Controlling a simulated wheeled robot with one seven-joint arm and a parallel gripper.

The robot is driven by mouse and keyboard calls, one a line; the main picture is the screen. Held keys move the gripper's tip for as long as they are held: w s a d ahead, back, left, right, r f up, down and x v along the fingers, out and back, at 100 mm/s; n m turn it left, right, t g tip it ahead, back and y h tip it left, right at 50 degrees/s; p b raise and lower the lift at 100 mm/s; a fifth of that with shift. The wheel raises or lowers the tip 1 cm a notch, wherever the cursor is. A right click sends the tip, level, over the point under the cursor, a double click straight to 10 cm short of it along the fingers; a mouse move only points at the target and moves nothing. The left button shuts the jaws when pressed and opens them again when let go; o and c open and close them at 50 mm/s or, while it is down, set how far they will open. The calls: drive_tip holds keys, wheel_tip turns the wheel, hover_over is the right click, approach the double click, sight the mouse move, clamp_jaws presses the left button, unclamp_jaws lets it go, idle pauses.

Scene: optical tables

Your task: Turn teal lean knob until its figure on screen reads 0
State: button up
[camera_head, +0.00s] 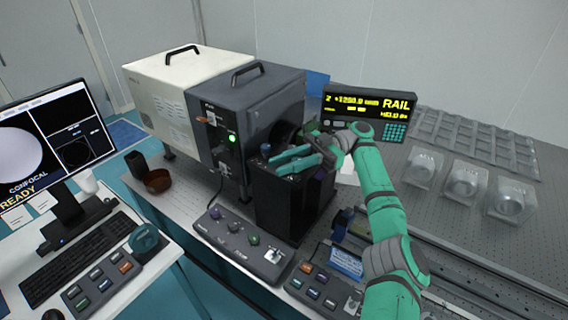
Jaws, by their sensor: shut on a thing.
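My gripper (280,160) reaches in from the right over the top of the black box-shaped housing (280,208) in front of the dark grey instrument. It is shut at the housing's top, on what seems to be the teal lean knob; the fingers and their shadow hide the knob, and its turn angle cannot be told. The monitor (45,145) at the left shows grey round images and the words CONFOCAL and READY. The black display (370,112) behind my arm reads RAIL with yellow figures. No lean figure can be read on either.
A control box with small knobs (240,243) and a button pad (325,285) stand in front of the housing. A brown bowl (158,181) is at the left. Clear mounts (465,180) and a rail (470,275) lie to the right of my arm.

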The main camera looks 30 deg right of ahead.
drive_tip(key=shift+a, duration=0.1)
drive_tip(key=o, duration=1.1)
drive_tip(key=shift+w+a, duration=0.1)
drive_tip(key=shift+c, duration=0.2)
drive_tip(key=shift+s+r, duration=0.2)
drive_tip(key=shift+r, duration=0.35)
drive_tip(key=s+a+r, duration=0.6)
drive_tip(key=s+r, duration=0.6)
drive_tip(key=shift+a, duration=0.2)
drive_tip(key=shift+s, duration=0.1)
